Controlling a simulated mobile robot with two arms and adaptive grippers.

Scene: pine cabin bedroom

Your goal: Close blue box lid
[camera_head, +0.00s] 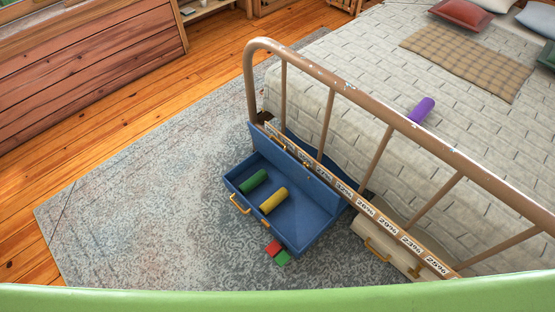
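The blue box (304,229) stands on the grey rug beside the end of the bed. Its blue lid (300,172) is open, standing up along the box's far side, close to the bed's metal rail. A green cylinder (252,181) and a yellow cylinder (273,200) lie inside the box. An orange handle (239,205) is on its near side. Neither of my grippers shows in the head view.
The brown metal bed frame (328,118) rises over the box's far side. A pale box (374,243) with an orange handle stands to the right.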

